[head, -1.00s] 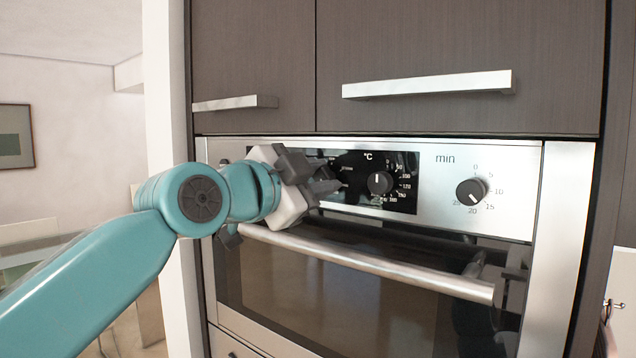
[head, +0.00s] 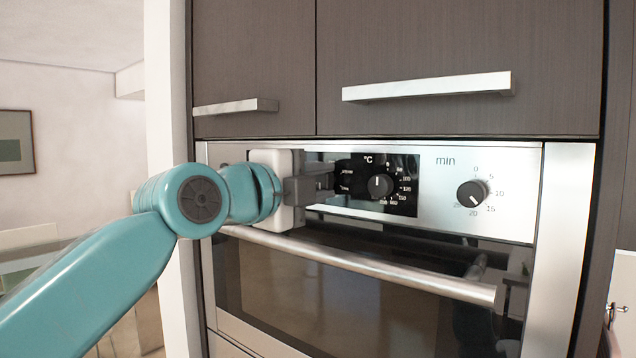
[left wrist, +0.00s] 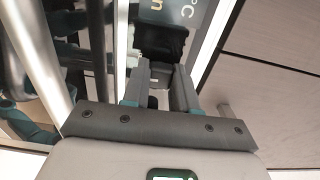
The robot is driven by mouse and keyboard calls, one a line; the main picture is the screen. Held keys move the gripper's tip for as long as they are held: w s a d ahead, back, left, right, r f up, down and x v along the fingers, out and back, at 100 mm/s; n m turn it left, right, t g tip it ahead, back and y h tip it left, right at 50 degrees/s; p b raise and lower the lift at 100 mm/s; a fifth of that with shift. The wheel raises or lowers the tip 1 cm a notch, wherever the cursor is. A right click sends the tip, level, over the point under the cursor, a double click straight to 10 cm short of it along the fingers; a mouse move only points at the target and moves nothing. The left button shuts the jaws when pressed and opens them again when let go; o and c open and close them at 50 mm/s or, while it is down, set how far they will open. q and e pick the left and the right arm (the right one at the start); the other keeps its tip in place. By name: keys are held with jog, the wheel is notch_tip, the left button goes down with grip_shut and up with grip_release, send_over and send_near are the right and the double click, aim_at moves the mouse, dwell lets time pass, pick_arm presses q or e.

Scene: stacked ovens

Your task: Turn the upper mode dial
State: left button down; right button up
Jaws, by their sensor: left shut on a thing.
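The upper oven's steel control panel (head: 435,215) faces me in the head view. My left gripper (head: 326,180) is at the left part of this panel, shut on the mode dial. In the head view its fingers hide the dial. In the left wrist view the dark mode dial (left wrist: 160,42) shows at the fingertips of my left gripper (left wrist: 160,72). The dial's pointer and its setting cannot be made out. My right gripper is not in view.
The temperature dial (head: 380,186) and the minute dial (head: 471,194) are to the right of my gripper. The oven door's long handle (head: 370,266) sticks out below the panel. Dark cabinet doors (head: 415,45) with bar handles (head: 430,86) are above.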

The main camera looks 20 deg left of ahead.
pick_arm(q)
jog(key=shift+d+f, duration=0.1)
jog(key=shift+f, duration=0.1)
dwell(0.3)
jog(key=c, duration=1.2)
grip_release()
jog(key=o, duration=0.3)
jog(key=shift+s, duration=0.1)
jog(key=shift+r, duration=0.15)
jog(key=shift+s, duration=0.1)
jog(key=b+v, duration=0.4)
jog(key=v, duration=1.2)
